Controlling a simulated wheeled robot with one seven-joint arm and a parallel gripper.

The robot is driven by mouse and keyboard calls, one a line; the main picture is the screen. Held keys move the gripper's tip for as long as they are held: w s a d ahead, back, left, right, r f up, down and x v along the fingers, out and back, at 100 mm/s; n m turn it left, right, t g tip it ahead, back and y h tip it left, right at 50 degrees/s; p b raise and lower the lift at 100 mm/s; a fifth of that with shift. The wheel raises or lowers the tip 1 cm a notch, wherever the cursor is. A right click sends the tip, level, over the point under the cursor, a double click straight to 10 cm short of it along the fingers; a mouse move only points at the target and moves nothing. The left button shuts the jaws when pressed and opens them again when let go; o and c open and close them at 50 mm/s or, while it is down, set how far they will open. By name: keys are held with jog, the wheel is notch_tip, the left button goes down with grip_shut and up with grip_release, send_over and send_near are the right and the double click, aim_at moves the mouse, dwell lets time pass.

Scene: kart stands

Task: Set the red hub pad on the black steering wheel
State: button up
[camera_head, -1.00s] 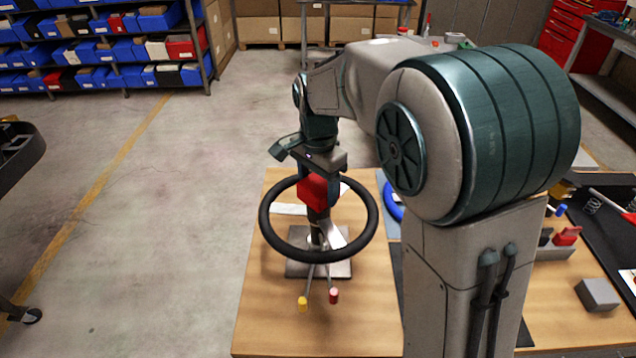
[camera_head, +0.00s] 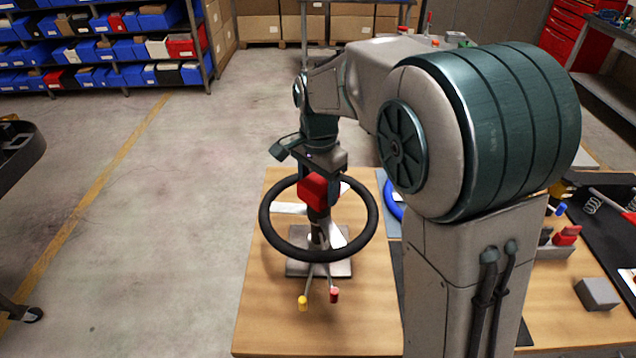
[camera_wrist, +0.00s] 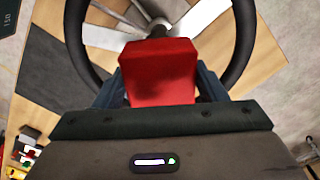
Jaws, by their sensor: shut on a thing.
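The black steering wheel (camera_head: 267,233) stands on a column with a flat metal base on the wooden bench. Its rim and silver spokes (camera_wrist: 112,38) show in the wrist view. My gripper (camera_head: 315,184) is shut on the red hub pad (camera_head: 312,190) over the middle of the wheel. The pad also fills the middle of the wrist view (camera_wrist: 158,72), between the two blue-grey fingers. It hides most of the wheel's hub, so I cannot tell whether the pad touches it.
Two stalks, one yellow-tipped (camera_head: 302,303) and one red-tipped (camera_head: 334,296), stick out below the wheel. A blue ring (camera_head: 392,202) lies partly hidden behind my arm. A grey block (camera_head: 597,294) sits at the bench's right. Bare wood lies in front of the wheel.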

aim_at(319, 183)
jog(key=shift+f+b, duration=0.35)
jog(key=shift+f, duration=0.2)
jog(key=o, duration=0.7)
notch_tip(319, 183, up, 11)
jog(key=p, duration=0.8)
jog(key=shift+p, duration=0.4)
jog(key=s+d+f+n+t+b, duration=0.1)
jog(key=s+d+n+t+b, duration=0.1)
jog(key=s+d+n, duration=0.2)
jog(key=s+d+f+n+t+b, duration=0.1)
jog(key=s+d+n, duration=0.4)
jog(key=s+d, duration=0.5)
jog(key=s+f+b, duration=0.1)
jog(key=s+b, duration=0.1)
jog(key=s, duration=0.3)
jog(key=shift+f+t, duration=0.25)
jog(key=shift+t, duration=0.15)
